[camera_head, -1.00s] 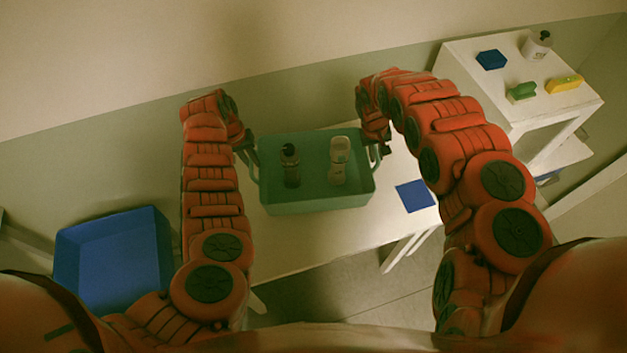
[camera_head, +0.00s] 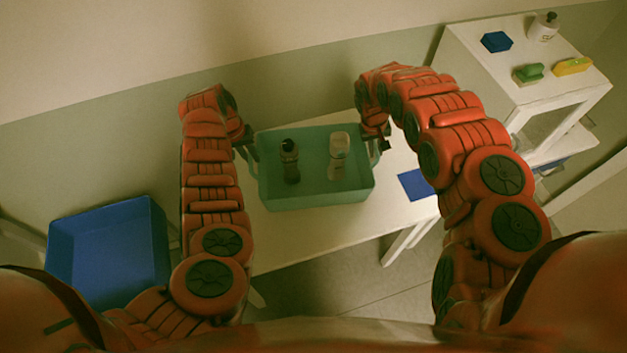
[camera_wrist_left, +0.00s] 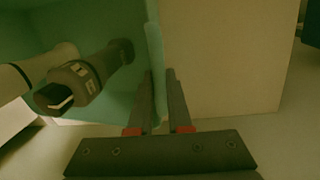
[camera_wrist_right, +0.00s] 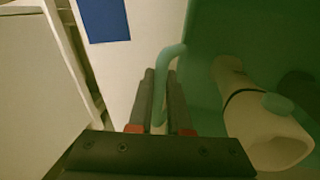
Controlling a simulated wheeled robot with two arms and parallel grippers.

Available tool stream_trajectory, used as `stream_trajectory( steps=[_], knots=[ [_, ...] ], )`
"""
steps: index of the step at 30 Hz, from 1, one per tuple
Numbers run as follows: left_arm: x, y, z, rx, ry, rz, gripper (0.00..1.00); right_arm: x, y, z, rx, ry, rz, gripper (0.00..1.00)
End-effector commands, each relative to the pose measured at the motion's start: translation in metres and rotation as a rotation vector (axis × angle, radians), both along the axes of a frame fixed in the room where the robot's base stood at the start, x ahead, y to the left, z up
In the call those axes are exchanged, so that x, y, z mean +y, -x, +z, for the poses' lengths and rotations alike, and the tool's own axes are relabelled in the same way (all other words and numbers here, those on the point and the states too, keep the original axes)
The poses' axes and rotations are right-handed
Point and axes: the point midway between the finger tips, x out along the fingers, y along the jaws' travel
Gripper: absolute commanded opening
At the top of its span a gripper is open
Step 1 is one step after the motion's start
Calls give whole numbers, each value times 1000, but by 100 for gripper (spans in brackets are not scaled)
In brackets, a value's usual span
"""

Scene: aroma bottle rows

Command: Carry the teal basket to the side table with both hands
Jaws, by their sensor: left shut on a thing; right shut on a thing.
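The teal basket (camera_head: 316,196) is in the middle of the head view, over the long white table (camera_head: 300,245). I cannot tell if its base touches the tabletop. Inside stand a dark-capped bottle (camera_head: 290,165) and a pale bottle (camera_head: 338,160). My left gripper (camera_head: 250,148) is at the basket's left side and shut on it; the left wrist view shows the fingers (camera_wrist_left: 160,80) either side of the teal edge. My right gripper (camera_head: 379,145) is at the right side, its fingers (camera_wrist_right: 163,80) shut around the teal handle (camera_wrist_right: 173,56).
A white side table (camera_head: 520,78) at the right holds a blue block (camera_head: 496,42), a green item (camera_head: 528,73), a yellow item (camera_head: 573,66) and a white bottle (camera_head: 543,27). A blue mat (camera_head: 414,184) lies right of the basket. A blue bin (camera_head: 108,250) stands at lower left.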

Motion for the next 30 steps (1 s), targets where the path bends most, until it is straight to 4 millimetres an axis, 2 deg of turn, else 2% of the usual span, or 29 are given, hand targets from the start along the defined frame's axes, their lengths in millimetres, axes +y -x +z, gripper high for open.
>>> stream_trajectory(
  steps=[1,2,6,15,19,23,30],
  knots=[
    [-2,0,-8,-2,4,-3,0,2,0,-8,-1,-1,1,0],
    [-2,0,-5,-1,3,-3,20,1,0,-5,-2,-1,1,20],
    [-2,0,-3,0,2,-2,46,1,0,-3,-1,-1,1,46],
    [0,0,-2,-1,1,-1,47,0,0,-3,0,0,0,47],
    [2,-2,8,-6,-1,0,47,0,0,-3,0,0,0,47],
    [7,-1,30,-5,-2,-2,47,0,0,-3,0,0,0,47],
    [17,0,85,-7,0,-1,47,0,0,-3,0,0,0,47]
  ],
)
